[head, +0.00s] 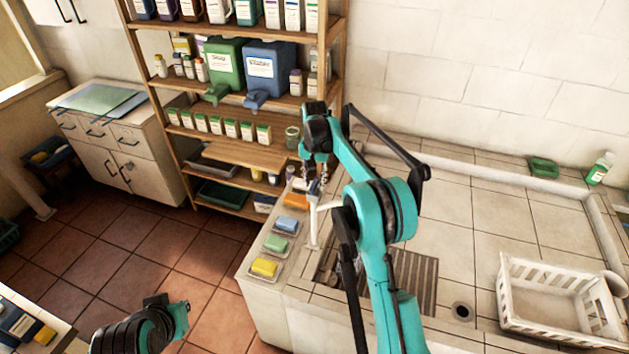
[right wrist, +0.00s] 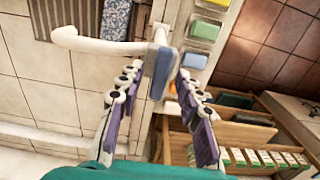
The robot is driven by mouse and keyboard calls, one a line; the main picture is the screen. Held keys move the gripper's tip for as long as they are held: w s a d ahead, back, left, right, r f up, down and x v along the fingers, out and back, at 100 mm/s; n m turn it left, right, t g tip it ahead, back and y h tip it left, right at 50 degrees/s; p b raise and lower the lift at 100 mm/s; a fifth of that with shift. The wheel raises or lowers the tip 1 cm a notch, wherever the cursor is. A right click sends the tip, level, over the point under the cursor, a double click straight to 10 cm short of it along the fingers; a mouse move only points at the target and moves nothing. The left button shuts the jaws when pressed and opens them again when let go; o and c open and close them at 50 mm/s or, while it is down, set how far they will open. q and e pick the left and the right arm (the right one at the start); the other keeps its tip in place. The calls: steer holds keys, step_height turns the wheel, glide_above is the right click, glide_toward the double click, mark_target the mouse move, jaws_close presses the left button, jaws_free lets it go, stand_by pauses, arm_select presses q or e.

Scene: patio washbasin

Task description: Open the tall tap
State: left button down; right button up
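The tall tap is white, with its upright body (head: 314,228) at the left edge of the washbasin counter and its spout (right wrist: 95,43) pointing left in the right wrist view. Its blue-grey lever (right wrist: 160,72) also shows in the head view (head: 314,187). My right gripper (right wrist: 160,77) is open, with its purple-padded fingers on either side of the lever; a small gap shows on the left, and contact on the right is unclear. In the head view my right gripper (head: 312,180) is over the tap, partly hidden by my arm. My left arm's end (head: 160,318) is low at the left, its fingers unclear.
Orange (head: 296,200), green (head: 286,223) and yellow (head: 264,267) soaps lie on dishes along the counter's left edge. A wooden shelf (head: 235,152) with bottles stands close behind the gripper. A white basket (head: 560,308) stands at right.

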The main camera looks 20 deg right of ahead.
jaws_close()
steer(key=shift+n, duration=0.3)
steer(key=n, duration=0.3)
steer(key=shift+n+b, duration=0.3)
steer(key=shift+n, duration=0.1)
steer(key=n, duration=0.4)
steer(key=shift+n, duration=0.3)
steer(key=n, duration=0.4)
steer(key=shift+b, duration=0.35)
steer(key=shift+n, duration=2.4)
